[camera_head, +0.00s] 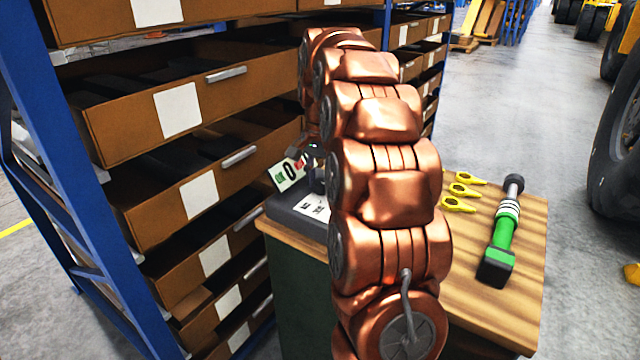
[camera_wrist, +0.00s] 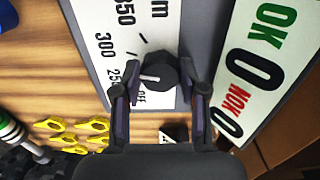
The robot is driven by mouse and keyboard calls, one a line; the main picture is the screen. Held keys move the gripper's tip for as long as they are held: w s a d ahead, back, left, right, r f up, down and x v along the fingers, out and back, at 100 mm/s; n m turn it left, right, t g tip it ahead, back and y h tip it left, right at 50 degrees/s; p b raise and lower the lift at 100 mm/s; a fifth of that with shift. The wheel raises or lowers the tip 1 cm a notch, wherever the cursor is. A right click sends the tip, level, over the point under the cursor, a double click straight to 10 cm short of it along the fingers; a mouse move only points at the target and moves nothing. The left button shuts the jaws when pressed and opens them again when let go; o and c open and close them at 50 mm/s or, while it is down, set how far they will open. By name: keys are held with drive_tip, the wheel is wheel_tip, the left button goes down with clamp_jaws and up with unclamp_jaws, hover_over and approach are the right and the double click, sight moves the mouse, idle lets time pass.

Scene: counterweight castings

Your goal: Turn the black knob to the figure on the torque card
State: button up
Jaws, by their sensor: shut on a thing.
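The black knob (camera_wrist: 160,71) stands on a white dial plate (camera_wrist: 110,30) in the wrist view. A white pointer line on it points left, roughly towards the 250 mark. The plate also bears 300, another number ending in 50, and OFF beside the knob. My gripper (camera_wrist: 161,81) has its fingers on either side of the knob, shut on it. In the head view the gripper (camera_head: 314,158) is largely hidden by my arm. A small white card (camera_wrist: 173,133) with a dark mark shows below the knob, mostly covered; I cannot read a figure on it.
An OK/NOK board (camera_head: 291,172) with zeros stands beside the dial box (camera_head: 285,212). A green torque wrench (camera_head: 503,232) and yellow tags (camera_head: 459,190) lie on the wooden bench top (camera_head: 470,265). A blue rack with brown drawers (camera_head: 170,110) stands close at left.

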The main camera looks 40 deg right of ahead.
sight(321, 182)
drive_tip(key=shift+m, duration=0.6)
drive_tip(key=o, duration=1.1)
drive_tip(key=shift+o, duration=0.2)
drive_tip(key=shift+r, duration=3.75)
